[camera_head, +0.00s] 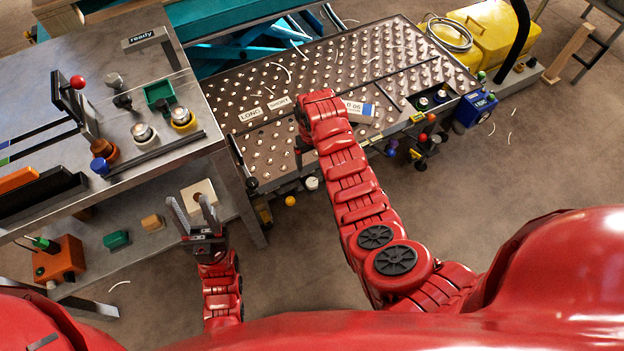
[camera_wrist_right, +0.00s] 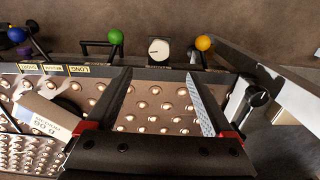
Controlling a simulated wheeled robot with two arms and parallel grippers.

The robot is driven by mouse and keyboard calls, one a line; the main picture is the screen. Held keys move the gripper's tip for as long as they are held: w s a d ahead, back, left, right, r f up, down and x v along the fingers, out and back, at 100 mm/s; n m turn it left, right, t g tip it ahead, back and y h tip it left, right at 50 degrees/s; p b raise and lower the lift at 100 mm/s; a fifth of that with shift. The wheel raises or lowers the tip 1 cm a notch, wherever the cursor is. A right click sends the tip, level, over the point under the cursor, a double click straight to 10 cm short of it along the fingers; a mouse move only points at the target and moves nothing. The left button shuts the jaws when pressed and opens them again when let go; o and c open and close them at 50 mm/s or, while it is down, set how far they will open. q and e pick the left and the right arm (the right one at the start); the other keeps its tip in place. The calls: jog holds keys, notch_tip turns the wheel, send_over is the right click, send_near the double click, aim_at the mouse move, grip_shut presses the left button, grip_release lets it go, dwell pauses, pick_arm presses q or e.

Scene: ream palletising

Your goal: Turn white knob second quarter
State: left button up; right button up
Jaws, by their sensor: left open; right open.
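The white knob (camera_wrist_right: 158,48) is a pale round face with a small dark mark, set on a dark block beyond the front edge of the ball table. In the head view the white knob (camera_head: 312,183) shows small below that edge. My right gripper (camera_wrist_right: 159,82) is open and empty. Its fingers point towards the knob, which appears between and beyond the tips, apart from them. In the head view my right arm hides most of this gripper. My left gripper (camera_head: 196,212) is open and empty, beside the lower shelf of the steel bench.
A green ball handle (camera_wrist_right: 115,36) and an orange ball handle (camera_wrist_right: 204,43) flank the knob. A labelled ream (camera_head: 358,110) lies on the ball table (camera_head: 400,50). The steel bench (camera_head: 190,90) stands left. Floor at right is mostly clear.

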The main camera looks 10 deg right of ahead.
jog(key=b, duration=0.1)
send_over(312, 182)
notch_tip(312, 182, down, 6)
jog(key=shift+f, duration=0.1)
notch_tip(312, 182, down, 6)
jog(key=b, duration=0.3)
jog(key=shift+f+b, duration=0.1)
jog(key=shift+b, duration=0.3)
jog(key=c, duration=1.4)
